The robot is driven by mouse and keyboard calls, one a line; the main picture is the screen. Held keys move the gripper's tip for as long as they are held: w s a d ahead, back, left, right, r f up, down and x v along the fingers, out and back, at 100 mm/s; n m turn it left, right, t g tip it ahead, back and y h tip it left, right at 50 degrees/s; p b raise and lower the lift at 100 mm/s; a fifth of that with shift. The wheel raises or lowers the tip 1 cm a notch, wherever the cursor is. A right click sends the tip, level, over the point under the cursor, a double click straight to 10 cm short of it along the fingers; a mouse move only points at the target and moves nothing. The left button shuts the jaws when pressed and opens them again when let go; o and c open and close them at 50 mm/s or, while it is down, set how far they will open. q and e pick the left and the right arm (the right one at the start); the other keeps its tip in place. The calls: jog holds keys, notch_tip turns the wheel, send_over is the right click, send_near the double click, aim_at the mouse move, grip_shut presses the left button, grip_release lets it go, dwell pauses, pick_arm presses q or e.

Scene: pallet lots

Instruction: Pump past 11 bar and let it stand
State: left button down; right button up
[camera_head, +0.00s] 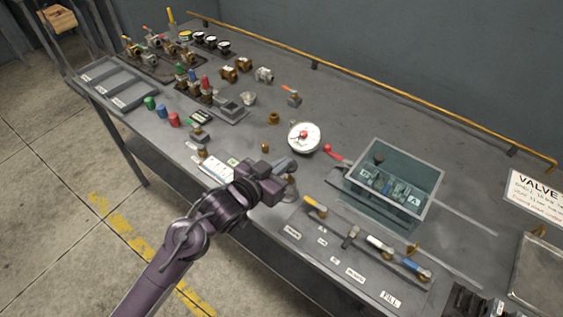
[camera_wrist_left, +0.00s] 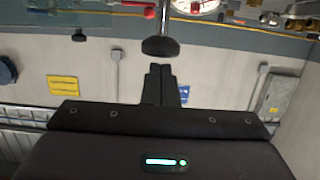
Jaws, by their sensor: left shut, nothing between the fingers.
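A round white pressure gauge (camera_head: 304,137) with a red centre stands on the bench; its needle and reading are too small to make out. It shows partly at the top of the left wrist view (camera_wrist_left: 197,5). My left gripper (camera_head: 270,188) is over the bench's front part, just in front of the gauge. Its fingers (camera_wrist_left: 160,84) are shut together and empty. A dark knob on a metal rod (camera_wrist_left: 160,46) is just beyond the fingertips, apart from them. In the head view a grey part (camera_head: 285,166) beside the gripper is partly hidden by it. My right gripper is not in view.
A red-handled lever (camera_head: 335,153) sits right of the gauge, by a clear-walled tank (camera_head: 399,210). A labelled panel with several coloured valve handles (camera_head: 352,250) lies at the front. Fittings and trays (camera_head: 128,92) fill the left. A yellow rail (camera_head: 380,88) edges the back.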

pick_arm(q)
jog(key=shift+w+f, duration=0.1)
jog(key=shift+f, duration=0.05)
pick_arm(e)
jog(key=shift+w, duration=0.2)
